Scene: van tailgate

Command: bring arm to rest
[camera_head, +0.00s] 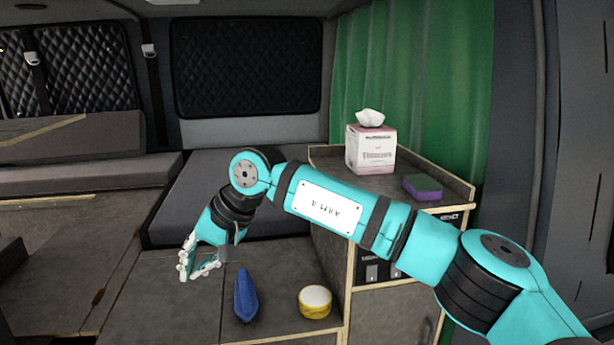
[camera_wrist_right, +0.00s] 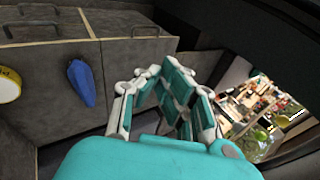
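My right arm reaches in from the lower right of the head view, across the cabinet, and bends down at its wrist. My right gripper (camera_head: 196,270) hangs above the grey surface, left of a blue folded umbrella-like item (camera_head: 246,296). Its white and teal fingers stand apart with nothing between them. The right wrist view shows the same fingers (camera_wrist_right: 165,90) empty, with the blue item (camera_wrist_right: 81,83) apart from them on the left. My left gripper is not in view.
A yellow-sided round item (camera_head: 315,301) lies right of the blue item. A tissue box (camera_head: 371,150) and a purple-green sponge (camera_head: 422,187) stand on the cabinet top (camera_head: 335,160), under the arm's far side. A green curtain (camera_head: 430,80) hangs behind. The surface left of the gripper is clear.

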